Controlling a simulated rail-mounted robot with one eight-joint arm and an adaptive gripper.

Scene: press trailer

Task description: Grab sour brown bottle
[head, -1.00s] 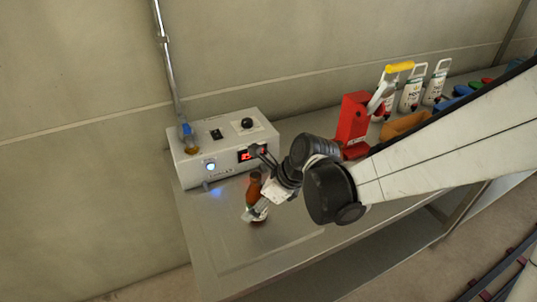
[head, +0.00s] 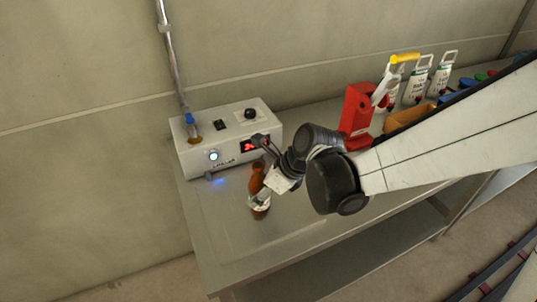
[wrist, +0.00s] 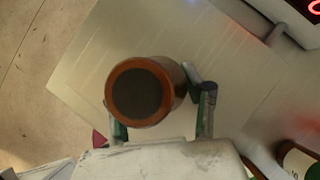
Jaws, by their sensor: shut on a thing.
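The brown bottle (head: 257,178), with a pale label low on its side, is upright or nearly so over the front left of the metal table. My gripper (head: 264,190) is shut on it from the right side. In the wrist view the bottle (wrist: 140,92) shows end-on as an orange-brown ring with a dark centre, between the two fingers of my gripper (wrist: 160,118). I cannot tell whether its base touches the table. Its lower part is hidden in the wrist view.
A white control box (head: 225,138) with a red display stands just behind the bottle. A red device (head: 357,112) and white bottles (head: 416,84) stand further right. Another brown bottle (wrist: 297,160) shows at the wrist view's lower right. The table's front left (head: 225,235) is clear.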

